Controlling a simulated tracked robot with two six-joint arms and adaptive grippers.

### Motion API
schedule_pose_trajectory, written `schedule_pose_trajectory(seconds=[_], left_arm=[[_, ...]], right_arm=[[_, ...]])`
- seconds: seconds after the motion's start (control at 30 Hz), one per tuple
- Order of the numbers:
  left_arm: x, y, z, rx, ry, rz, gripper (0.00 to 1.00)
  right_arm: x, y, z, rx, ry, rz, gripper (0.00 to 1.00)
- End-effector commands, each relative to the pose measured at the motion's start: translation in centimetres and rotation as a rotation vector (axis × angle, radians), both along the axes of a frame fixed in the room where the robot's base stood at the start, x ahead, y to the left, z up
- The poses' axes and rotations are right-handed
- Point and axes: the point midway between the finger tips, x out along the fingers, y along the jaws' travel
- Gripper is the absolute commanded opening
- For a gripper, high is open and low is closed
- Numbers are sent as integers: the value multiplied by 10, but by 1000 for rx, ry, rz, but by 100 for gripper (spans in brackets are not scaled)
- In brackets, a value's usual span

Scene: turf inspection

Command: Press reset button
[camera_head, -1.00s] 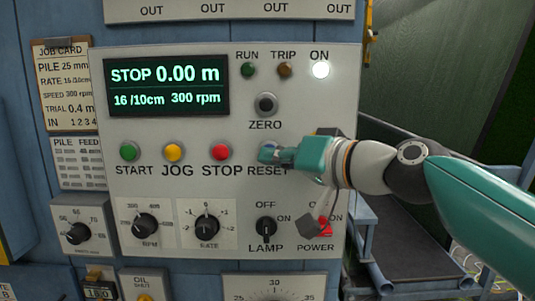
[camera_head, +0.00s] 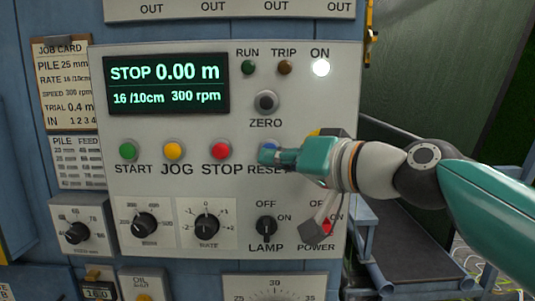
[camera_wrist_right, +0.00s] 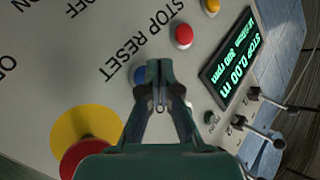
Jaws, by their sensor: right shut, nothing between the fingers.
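The blue RESET button (camera_head: 269,146) is on the grey control panel (camera_head: 240,135), to the right of the red STOP button (camera_head: 220,151). My right gripper (camera_head: 266,156) is shut and empty, with its fingertips in front of the button's lower part and partly hiding it. In the right wrist view the blue button (camera_wrist_right: 140,75) shows just left of the closed fingertips (camera_wrist_right: 160,87), partly covered by them. I cannot tell whether they touch it. My left gripper is not in view.
A red mushroom button on a yellow disc (camera_wrist_right: 75,128) lies close beside the gripper in the wrist view. The ZERO button (camera_head: 266,103) is above, and the LAMP (camera_head: 266,227) and POWER switches are below. The display (camera_head: 166,86) reads STOP 0.00 m; the ON light (camera_head: 321,68) glows white.

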Motion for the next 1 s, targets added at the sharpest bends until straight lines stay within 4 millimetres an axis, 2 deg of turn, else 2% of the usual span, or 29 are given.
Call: schedule_pose_trajectory(seconds=[0.27,0.73,1.0], left_arm=[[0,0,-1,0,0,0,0],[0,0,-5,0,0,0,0],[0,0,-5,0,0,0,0]], right_arm=[[-4,0,0,-1,0,2,0],[-46,0,0,-1,1,1,0],[-50,0,0,1,1,0,0]])
